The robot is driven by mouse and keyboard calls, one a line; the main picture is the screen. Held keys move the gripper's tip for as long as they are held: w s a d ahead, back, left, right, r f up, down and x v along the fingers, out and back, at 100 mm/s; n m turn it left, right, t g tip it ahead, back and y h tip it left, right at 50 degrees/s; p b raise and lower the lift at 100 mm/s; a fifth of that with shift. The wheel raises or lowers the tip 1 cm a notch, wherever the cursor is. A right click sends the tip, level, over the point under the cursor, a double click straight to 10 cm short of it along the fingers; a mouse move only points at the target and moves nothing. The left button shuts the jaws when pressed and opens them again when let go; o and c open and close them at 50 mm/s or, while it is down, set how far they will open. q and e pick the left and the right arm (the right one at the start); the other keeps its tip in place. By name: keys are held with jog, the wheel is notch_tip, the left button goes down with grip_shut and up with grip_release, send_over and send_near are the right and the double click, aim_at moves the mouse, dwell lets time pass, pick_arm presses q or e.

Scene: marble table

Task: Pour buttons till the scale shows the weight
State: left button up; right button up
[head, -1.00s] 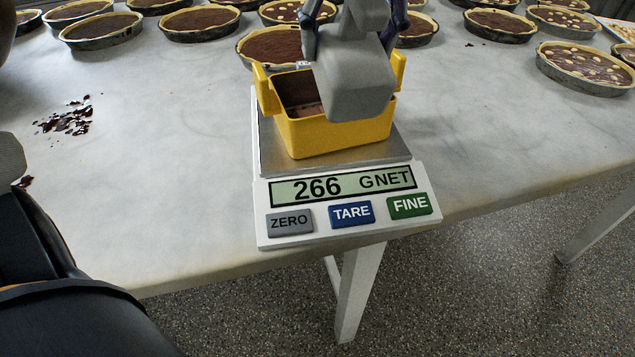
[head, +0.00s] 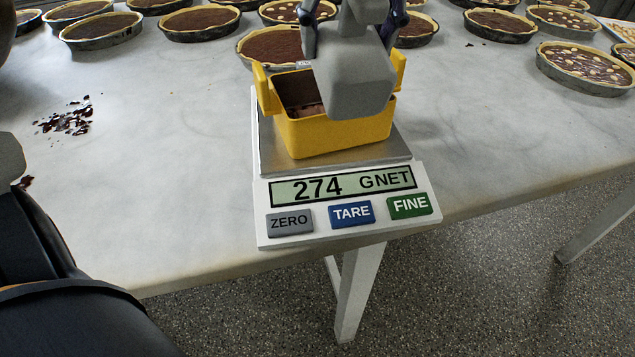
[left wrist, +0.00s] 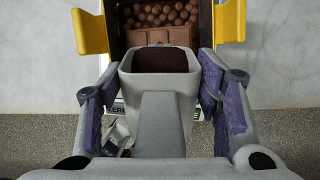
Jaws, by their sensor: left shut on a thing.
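The scale (head: 262,165) stands at the table's front edge; its display (head: 345,186) reads 274 g net. A yellow bin (head: 340,135) with raised side handles sits on its pan. In the left wrist view, round brown buttons (left wrist: 158,14) lie in the bin (left wrist: 231,22). My left gripper (head: 352,28) is shut on a grey scoop (head: 355,85), tilted over the bin and hiding part of its inside. The left wrist view shows the scoop's handle (left wrist: 160,120) between the purple-padded fingers. The scoop's inside looks dark brown; I cannot tell whether buttons remain there. My right gripper is out of view.
Chocolate tarts (head: 200,22) in tins line the back of the marble table (head: 180,190), with a nut-topped one (head: 585,68) at the right. Dark crumbs (head: 68,120) are scattered at the left.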

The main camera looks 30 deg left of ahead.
pick_arm(q)
jog(key=shift+w+a+r+g+h, duration=0.2)
jog(key=shift+a+g+h, duration=0.05)
jog(key=shift+g+h, duration=0.15)
dwell(2.2)
